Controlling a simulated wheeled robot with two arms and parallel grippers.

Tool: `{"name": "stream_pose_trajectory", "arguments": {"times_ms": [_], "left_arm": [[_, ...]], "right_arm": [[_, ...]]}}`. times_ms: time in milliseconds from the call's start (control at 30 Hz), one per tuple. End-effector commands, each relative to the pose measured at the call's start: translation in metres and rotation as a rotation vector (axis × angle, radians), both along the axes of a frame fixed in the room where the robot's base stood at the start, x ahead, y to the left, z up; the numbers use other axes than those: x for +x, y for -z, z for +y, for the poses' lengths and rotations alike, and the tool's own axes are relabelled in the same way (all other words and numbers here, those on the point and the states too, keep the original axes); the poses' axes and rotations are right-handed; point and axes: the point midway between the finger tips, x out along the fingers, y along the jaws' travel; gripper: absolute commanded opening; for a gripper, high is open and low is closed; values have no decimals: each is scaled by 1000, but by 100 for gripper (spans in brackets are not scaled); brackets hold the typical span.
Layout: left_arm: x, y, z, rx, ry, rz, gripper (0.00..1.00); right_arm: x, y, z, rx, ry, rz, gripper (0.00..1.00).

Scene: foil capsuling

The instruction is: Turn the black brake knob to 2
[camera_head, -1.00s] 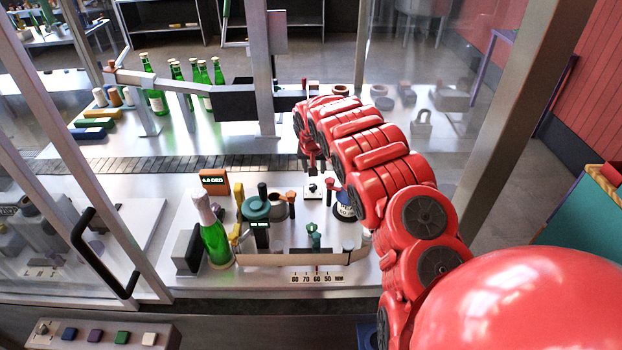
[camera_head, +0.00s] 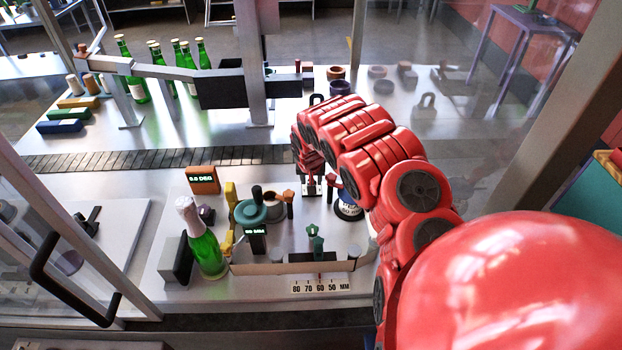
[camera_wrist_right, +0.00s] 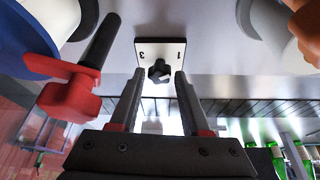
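No 2 is legible there. My right gripper (camera_wrist_right: 159,82) is open, its two dark fingers on either side of the knob with visible gaps, so it is not touching it. I cannot tell how deep the knob sits between the fingertips. In the head view my red right arm reaches in from the right, and its gripper (camera_head: 312,174) is just above the small white plate (camera_head: 306,187), hiding the knob. My left gripper is out of view.
A red lever with a black handle (camera_wrist_right: 72,99) stands close left of the gripper in the wrist view. In the head view a green bottle (camera_head: 204,245), an orange display (camera_head: 203,180) and a teal round part (camera_head: 250,212) stand left of the arm. A conveyor (camera_head: 130,158) runs behind.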

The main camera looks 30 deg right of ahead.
Motion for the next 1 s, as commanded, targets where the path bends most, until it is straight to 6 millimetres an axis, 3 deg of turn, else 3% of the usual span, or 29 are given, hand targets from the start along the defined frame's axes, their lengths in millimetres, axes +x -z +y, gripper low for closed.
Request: {"name": "stream_pose_trajectory", "arguments": {"times_ms": [33, 233, 667, 1000], "left_arm": [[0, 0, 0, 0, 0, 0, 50], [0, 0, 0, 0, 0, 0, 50], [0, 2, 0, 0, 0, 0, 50], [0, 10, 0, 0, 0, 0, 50]], "right_arm": [[0, 0, 0, 0, 0, 0, 36], [0, 0, 0, 0, 0, 0, 0], [1, 0, 0, 1, 25, -1, 0], [6, -1, 2, 2, 146, -5, 0]]}}
